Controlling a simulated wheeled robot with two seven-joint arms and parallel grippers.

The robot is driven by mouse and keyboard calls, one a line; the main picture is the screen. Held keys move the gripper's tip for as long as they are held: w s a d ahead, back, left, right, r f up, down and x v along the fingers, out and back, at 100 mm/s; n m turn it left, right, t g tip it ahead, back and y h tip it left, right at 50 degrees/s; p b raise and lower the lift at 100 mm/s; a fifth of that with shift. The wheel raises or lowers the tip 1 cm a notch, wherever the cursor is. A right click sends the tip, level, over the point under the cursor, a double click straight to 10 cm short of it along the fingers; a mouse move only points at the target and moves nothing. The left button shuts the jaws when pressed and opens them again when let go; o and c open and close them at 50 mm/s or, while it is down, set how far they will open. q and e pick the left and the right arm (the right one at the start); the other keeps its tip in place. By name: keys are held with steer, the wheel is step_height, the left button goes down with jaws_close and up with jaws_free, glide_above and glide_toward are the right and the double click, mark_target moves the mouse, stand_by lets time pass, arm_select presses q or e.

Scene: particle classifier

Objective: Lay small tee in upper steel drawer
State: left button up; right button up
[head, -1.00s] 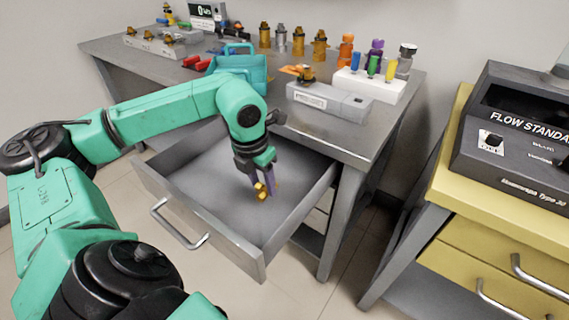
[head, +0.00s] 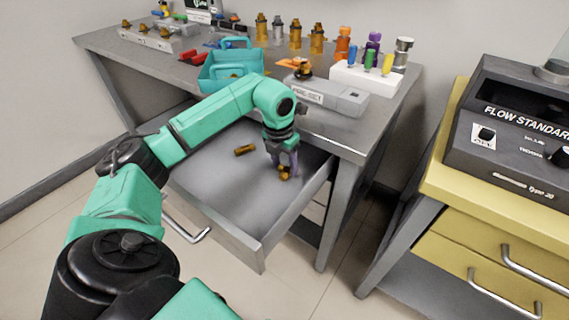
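The upper steel drawer (head: 215,190) is pulled out of the grey bench. My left gripper (head: 285,168) points down inside it, near the right wall. A small brass fitting (head: 285,174), which looks like the small tee, is at its fingertips, low over or on the drawer floor. The fingers stand a little apart, and I cannot tell whether they still press on the fitting. Another brass fitting (head: 245,150) lies on the drawer floor to the left of the gripper. My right gripper is not in view.
On the bench stand a teal tote (head: 228,72), a grey device (head: 325,95) with a brass fitting on top, a white rack (head: 368,78) of coloured pieces and several brass fittings at the back. A yellow cabinet (head: 500,215) stands right. The drawer's front part is clear.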

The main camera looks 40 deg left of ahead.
mark_target(281, 172)
arm_select(q)
steer(key=shift+o, duration=0.9)
steer(key=shift+r, duration=0.3)
step_height(281, 172, up, 12)
steer(key=s+p, duration=0.1)
steer(key=p, duration=0.1)
steer(key=shift+s+f, duration=0.2)
steer(key=shift+s, duration=0.2)
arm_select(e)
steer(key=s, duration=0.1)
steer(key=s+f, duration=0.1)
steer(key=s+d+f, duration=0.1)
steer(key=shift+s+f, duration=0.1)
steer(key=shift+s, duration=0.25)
